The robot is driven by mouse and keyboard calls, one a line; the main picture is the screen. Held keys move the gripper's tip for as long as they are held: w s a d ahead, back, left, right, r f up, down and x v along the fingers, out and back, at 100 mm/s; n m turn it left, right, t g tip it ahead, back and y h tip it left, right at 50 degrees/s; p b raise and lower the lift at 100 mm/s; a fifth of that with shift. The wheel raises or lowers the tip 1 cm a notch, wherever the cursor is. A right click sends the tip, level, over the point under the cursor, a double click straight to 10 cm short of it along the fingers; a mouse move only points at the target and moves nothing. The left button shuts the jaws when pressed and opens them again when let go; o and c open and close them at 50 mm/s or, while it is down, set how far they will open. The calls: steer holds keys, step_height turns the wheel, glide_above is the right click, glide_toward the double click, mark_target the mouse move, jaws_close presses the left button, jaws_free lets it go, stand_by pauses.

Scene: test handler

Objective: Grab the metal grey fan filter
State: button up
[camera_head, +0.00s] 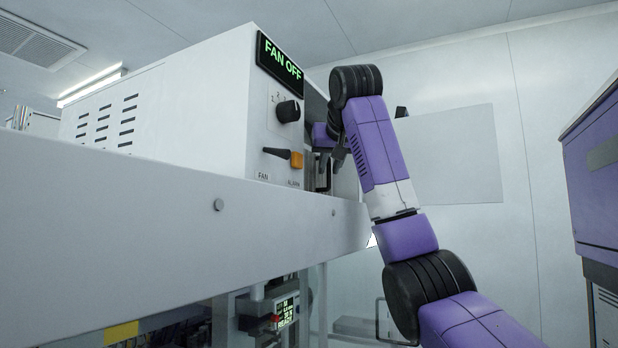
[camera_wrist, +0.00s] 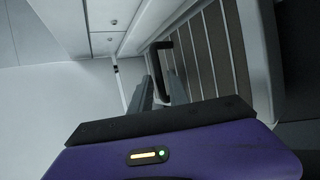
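In the wrist view, a grey ribbed panel (camera_wrist: 208,52), which looks like the metal grey fan filter, sits in a pale frame at right of centre. A dark handle (camera_wrist: 161,58) stands out from its left side. My gripper (camera_wrist: 160,80) points at this handle. Its two grey fingers are apart, with the handle's bar showing between and beyond their tips. I cannot tell whether either finger touches it. In the head view, my gripper (camera_head: 322,172) is at the right end of the white fan box (camera_head: 205,105), partly hidden by the box. The filter's face is not clear there.
The box front has a "FAN OFF" display (camera_head: 280,60), a black knob (camera_head: 288,111) and an orange-and-black switch (camera_head: 284,156). A grey ledge (camera_head: 130,220) runs below the box. A purple cabinet (camera_head: 592,180) stands at far right, with free room between it and my arm.

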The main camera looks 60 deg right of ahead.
steer(key=shift+c, duration=0.4)
jaws_close()
stand_by(0.9)
